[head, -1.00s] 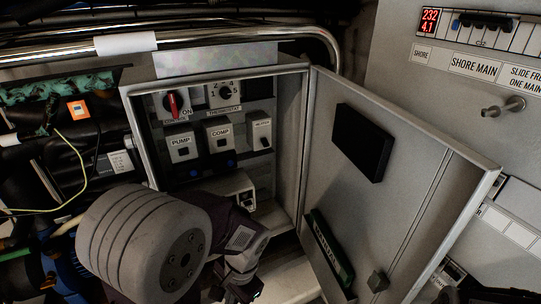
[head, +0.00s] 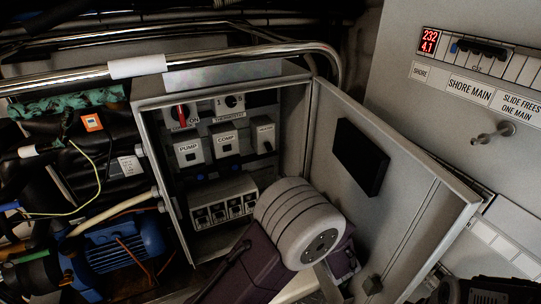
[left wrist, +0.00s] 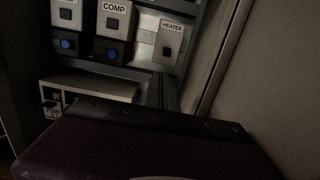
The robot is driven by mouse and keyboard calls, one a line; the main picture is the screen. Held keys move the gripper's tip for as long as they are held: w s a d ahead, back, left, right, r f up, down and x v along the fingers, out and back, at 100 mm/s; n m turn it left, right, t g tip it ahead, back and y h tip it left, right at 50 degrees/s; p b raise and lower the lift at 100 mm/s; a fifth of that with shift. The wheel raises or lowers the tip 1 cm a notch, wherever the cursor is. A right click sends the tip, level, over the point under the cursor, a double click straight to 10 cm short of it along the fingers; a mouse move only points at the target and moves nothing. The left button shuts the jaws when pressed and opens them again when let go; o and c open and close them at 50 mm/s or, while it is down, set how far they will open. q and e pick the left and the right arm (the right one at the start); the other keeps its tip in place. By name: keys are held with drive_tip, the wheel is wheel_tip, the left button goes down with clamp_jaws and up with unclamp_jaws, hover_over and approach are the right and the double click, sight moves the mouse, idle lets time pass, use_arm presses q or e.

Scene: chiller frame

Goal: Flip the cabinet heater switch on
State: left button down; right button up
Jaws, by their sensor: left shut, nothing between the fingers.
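The heater switch (head: 264,137) is a light plate with a small dark rocker, at the right end of the middle row in the open cabinet (head: 292,150). In the left wrist view the plate labelled HEATER (left wrist: 171,42) is at upper right of centre. I cannot tell which way its rocker is set. My left gripper (head: 342,262) is low in front of the cabinet opening, by the door, below and apart from the switch. Its dark purple housing fills the bottom of the left wrist view (left wrist: 145,146). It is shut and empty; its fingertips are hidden. My right gripper is not in view.
The PUMP (head: 188,152) and COMP (head: 225,144) switches sit left of the heater switch. A red rotary knob (head: 181,116) and a thermostat dial (head: 231,101) are above. A breaker row (head: 224,209) is below. The open door (head: 400,205) bounds the right side.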

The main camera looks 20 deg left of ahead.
sight(269, 147)
use_arm(q)
drive_tip(key=shift+d, duration=0.15)
drive_tip(key=b+x, duration=0.1)
drive_tip(key=x, duration=0.9)
drive_tip(key=shift+b, duration=0.4)
